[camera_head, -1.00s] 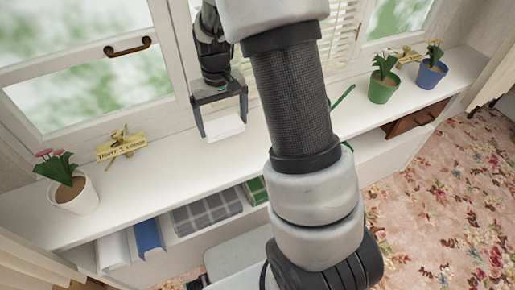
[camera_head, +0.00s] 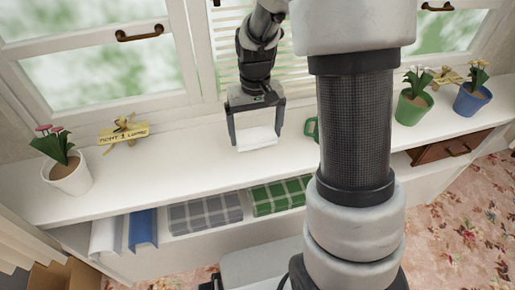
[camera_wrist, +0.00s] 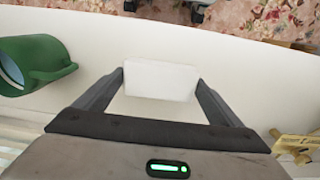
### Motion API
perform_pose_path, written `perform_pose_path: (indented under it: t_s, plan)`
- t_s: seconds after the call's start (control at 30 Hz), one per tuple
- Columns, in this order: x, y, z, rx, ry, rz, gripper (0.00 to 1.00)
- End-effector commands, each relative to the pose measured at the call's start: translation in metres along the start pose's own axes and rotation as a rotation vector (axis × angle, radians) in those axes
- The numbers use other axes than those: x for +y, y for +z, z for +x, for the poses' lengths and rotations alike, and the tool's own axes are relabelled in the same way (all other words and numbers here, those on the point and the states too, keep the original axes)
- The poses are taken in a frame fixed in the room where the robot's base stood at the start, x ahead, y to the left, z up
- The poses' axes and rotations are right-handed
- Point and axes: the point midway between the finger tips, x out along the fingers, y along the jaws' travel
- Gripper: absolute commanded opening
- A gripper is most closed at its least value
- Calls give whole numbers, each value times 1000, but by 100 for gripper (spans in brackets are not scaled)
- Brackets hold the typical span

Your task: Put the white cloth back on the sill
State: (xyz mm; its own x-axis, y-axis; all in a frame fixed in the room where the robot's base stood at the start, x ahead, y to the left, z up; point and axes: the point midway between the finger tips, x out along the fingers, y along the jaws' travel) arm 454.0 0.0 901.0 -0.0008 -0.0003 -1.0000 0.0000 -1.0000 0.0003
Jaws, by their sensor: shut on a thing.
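The white cloth (camera_head: 257,139) is a small flat white block shape in the head view, held between the fingers of my gripper (camera_head: 257,130). In the wrist view the cloth (camera_wrist: 160,80) spans the gap between both fingertips of my gripper (camera_wrist: 160,84). My gripper is shut on it, over the white sill (camera_head: 180,167) in front of the window blinds. The sill also fills the middle of the wrist view (camera_wrist: 245,75). I cannot tell whether the cloth touches the sill.
A green can-like vessel (camera_wrist: 30,62) stands beside my gripper, mostly hidden by my arm in the head view. A yellow sign (camera_head: 124,133) and white flowerpot (camera_head: 68,176) stand left. Green (camera_head: 411,107) and blue (camera_head: 471,99) flowerpots stand right. Folded plaid cloths (camera_head: 205,213) lie below.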

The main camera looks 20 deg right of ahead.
Motion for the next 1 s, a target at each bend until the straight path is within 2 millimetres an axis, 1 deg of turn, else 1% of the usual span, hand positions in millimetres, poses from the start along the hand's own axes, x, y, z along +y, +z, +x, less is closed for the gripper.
perform_pose_path:
  t_s: [0.03, 0.23, 0.43, 0.5, 0.7, 0.83, 0.87, 0.9, 0.93, 1.0]
  plan:
    - [0, 1, 10, -3, 0, 0, 68]
    - [0, 0, 24, -1, 0, 0, 68]
    - [0, 0, 52, -2, 0, 0, 68]
    - [0, 0, 55, 0, 0, 0, 68]
    - [0, 0, 54, 1, 0, 0, 68]
    - [0, 0, 59, 1, 0, 0, 68]
    - [0, 0, 58, 1, 0, 0, 91]
    - [0, 0, 58, 1, 0, 0, 97]
    - [0, 0, 58, 1, 0, 0, 100]
    - [0, 0, 58, 1, 0, 0, 100]
